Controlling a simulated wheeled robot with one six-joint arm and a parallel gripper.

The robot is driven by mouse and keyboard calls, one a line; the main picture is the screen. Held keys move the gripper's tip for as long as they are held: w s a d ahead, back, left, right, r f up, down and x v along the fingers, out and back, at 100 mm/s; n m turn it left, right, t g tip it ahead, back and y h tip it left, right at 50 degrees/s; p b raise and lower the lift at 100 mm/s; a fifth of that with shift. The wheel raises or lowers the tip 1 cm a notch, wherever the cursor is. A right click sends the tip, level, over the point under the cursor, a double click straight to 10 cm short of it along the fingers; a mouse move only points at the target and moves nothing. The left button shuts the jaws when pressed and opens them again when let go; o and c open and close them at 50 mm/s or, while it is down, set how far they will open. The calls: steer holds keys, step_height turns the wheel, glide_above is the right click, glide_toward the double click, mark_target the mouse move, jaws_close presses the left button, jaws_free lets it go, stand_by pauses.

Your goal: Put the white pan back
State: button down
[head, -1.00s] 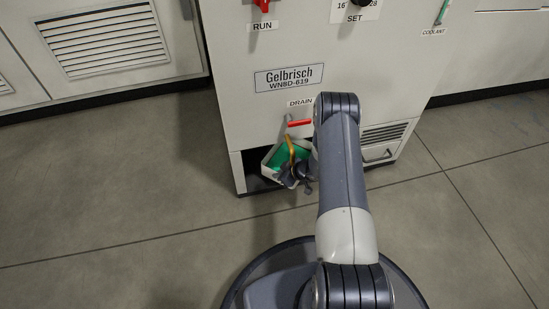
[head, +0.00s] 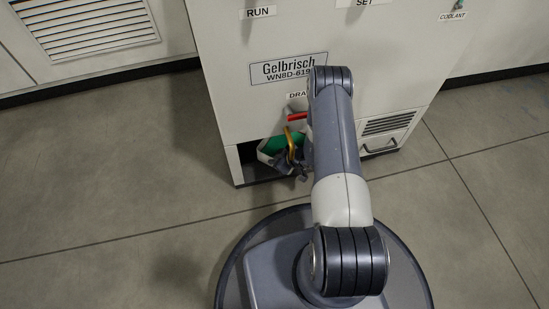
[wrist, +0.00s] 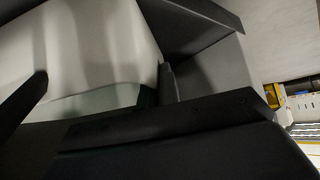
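The white pan (head: 265,154), green inside, is at the low opening in the front of the machine, under the drain. It looks tilted in the head view, and part of it is hidden by my gripper and a curved brass pipe (head: 290,146). My gripper (head: 294,168) is at the pan's front right side. In the wrist view a large white surface (wrist: 85,45), which appears to be the pan, fills the upper left close to the camera. Dark finger parts show on either side of it. I cannot tell whether they grip it.
The grey machine (head: 245,100) has a red drain handle (head: 298,117) just above the pan. The dark opening (head: 247,166) shows left of the pan. A vented panel (head: 388,123) is to the right. The floor (head: 130,190) to the left is clear.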

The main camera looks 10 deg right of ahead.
steer(key=shift+f, duration=0.1)
steer(key=c, duration=1.7)
jaws_free()
steer(key=p+v, duration=0.2)
steer(key=v, duration=0.4)
steer(key=shift+r+p, duration=0.4)
steer(key=shift+s+d+b, duration=0.25)
steer(key=shift+d+b, duration=0.1)
steer(key=shift+b, duration=0.4)
steer(key=shift+b+v, duration=0.5)
steer(key=shift+v, duration=2)
steer(key=shift+a+r, duration=0.1)
